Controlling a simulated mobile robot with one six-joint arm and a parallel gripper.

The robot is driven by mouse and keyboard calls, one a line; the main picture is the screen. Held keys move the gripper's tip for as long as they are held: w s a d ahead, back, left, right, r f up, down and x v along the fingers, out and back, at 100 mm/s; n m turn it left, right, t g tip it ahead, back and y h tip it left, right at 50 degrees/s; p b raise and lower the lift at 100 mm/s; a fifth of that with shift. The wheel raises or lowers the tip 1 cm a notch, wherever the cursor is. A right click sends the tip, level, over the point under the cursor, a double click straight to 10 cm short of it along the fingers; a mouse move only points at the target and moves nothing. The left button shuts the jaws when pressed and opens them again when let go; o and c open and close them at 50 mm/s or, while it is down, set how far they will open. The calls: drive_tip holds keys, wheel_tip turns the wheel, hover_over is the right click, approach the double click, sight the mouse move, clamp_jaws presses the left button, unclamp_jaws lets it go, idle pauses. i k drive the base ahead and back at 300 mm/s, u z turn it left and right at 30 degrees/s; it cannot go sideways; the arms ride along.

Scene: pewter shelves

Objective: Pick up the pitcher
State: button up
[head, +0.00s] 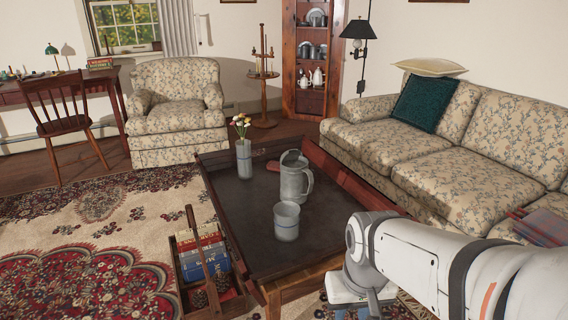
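A grey metal pitcher (294,180) with a handle on its right side stands upright on the dark top of the coffee table (240,215). A grey cup (287,221) stands in front of it, nearer to me. A grey vase (244,158) with flowers stands behind and to the left of the pitcher. My white arm comes in from the lower right, with its visible end right of the table's near corner. My gripper is not in view. The pitcher is apart from my arm.
A wooden carrier with books (203,258) stands on the rug at the table's left side. A floral sofa (440,150) stands close along the right. A floral armchair (178,110) is behind. The rug at left (100,240) is mostly clear.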

sight(295, 172)
drive_tip(key=u, duration=0.05)
drive_tip(key=i, duration=1)
drive_tip(key=z, duration=0.1)
